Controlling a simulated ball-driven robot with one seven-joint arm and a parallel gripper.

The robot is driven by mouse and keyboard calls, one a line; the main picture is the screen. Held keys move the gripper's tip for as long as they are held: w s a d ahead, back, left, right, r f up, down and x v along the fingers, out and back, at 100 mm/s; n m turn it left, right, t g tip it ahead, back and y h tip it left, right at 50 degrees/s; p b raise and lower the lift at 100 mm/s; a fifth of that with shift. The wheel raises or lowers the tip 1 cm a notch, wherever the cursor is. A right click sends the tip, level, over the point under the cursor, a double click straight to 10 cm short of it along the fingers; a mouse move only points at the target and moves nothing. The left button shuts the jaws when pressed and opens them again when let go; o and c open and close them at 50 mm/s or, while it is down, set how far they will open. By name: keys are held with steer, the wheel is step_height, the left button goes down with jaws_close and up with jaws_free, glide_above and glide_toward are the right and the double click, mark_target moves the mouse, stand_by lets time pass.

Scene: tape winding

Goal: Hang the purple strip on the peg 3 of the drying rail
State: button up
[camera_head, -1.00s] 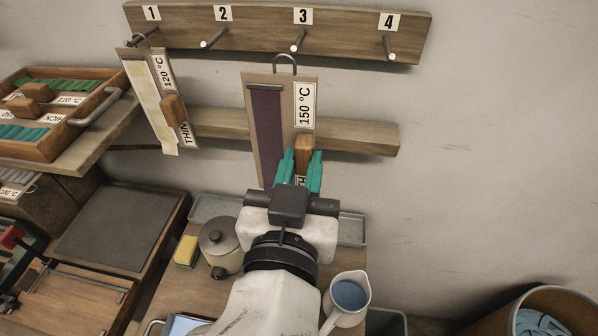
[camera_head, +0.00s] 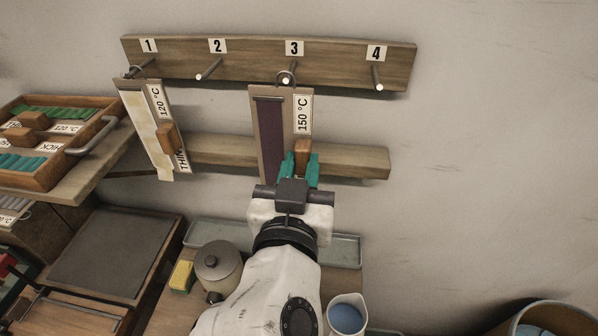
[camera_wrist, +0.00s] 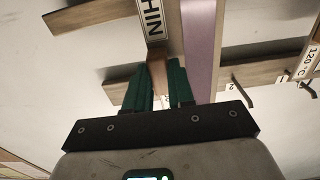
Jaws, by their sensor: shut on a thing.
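The purple strip (camera_head: 270,135) is fixed on a tan board with a 150 °C label (camera_head: 303,114) and a wooden handle block. My gripper (camera_head: 303,169), with green fingers, is shut on that block, which also shows in the wrist view (camera_wrist: 158,78). The board hangs upright in front of the rail. Its metal loop at the top is at peg 3 (camera_head: 286,77) of the drying rail (camera_head: 330,65), and the peg's end shows within the loop. I cannot tell how far the loop is over the peg. The purple strip also shows in the wrist view (camera_wrist: 199,45).
A 120 °C board (camera_head: 146,125) hangs at peg 1. Pegs 2 (camera_head: 208,69) and 4 (camera_head: 377,77) are bare. A lower wooden bar (camera_head: 350,162) runs behind the boards. Below stand a lidded pot (camera_head: 218,265), a yellow sponge (camera_head: 181,276) and a jug (camera_head: 346,315).

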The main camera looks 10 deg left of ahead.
steer(key=shift+w+f+b, duration=0.2)
steer(key=shift+w+b, duration=0.15)
steer(key=shift+w, duration=1)
steer(key=shift+f+b, duration=0.25)
steer(key=shift+b, duration=0.15)
steer(key=o, duration=1)
